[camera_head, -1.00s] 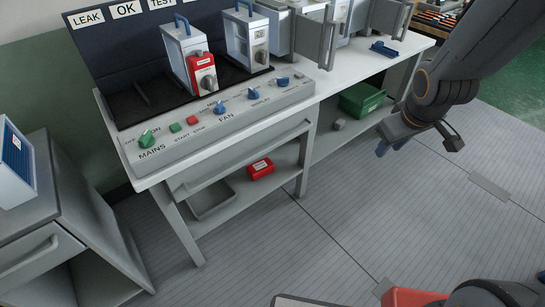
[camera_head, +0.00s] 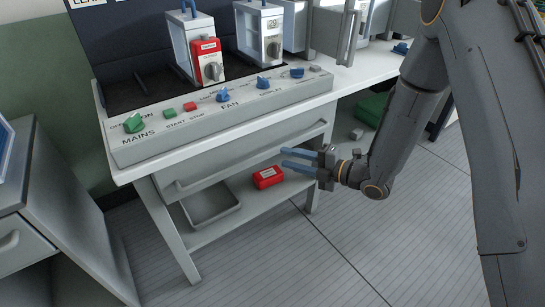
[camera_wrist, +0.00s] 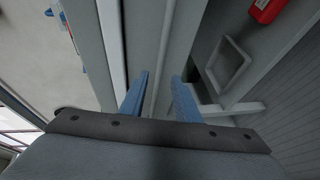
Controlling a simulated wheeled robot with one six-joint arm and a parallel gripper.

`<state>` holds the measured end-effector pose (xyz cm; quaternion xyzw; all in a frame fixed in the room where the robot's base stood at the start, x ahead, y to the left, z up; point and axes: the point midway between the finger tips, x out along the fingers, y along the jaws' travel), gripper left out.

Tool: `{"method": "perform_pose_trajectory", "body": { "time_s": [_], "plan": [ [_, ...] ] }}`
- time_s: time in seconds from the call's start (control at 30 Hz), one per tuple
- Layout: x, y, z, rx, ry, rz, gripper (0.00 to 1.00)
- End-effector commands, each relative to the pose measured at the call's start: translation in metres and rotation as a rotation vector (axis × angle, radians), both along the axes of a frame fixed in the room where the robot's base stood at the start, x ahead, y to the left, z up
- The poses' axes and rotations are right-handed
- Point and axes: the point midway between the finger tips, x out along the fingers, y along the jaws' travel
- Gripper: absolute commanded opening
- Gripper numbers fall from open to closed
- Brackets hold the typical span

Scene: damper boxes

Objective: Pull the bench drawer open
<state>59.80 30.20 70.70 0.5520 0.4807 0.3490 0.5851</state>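The bench drawer (camera_head: 240,156) is a grey front under the worktop, with a long bar handle (camera_head: 205,178) along it. The drawer looks shut. My gripper (camera_head: 284,158) is in front of the right part of the drawer, its two blue fingers pointing left and spread apart, one above the other. In the wrist view the gripper (camera_wrist: 158,85) is open, and a long grey bar, which looks like the handle (camera_wrist: 162,60), runs between the lines of the fingers. I cannot tell whether the fingers touch it. Nothing is gripped.
The bench control panel (camera_head: 225,112) with knobs is above the drawer. A red box (camera_head: 268,177) and a grey tray (camera_head: 212,206) are on the lower shelf. A grey cabinet (camera_head: 75,215) stands at the left. The floor (camera_head: 320,255) in front is clear.

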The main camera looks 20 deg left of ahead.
Motion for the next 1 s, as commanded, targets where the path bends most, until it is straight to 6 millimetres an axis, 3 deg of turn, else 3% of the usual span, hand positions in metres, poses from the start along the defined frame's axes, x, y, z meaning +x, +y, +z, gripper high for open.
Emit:
{"method": "perform_pose_trajectory", "body": {
  "time_s": [0.4, 0.83, 1.0],
  "plan": [
    [0.017, 0.056, -0.010, -0.001, 0.002, 0.000, 0.29],
    [0.021, 0.065, -0.012, -0.002, 0.004, -0.004, 0.29],
    [0.021, 0.065, -0.012, -0.002, 0.004, -0.004, 0.01]
  ]
}}
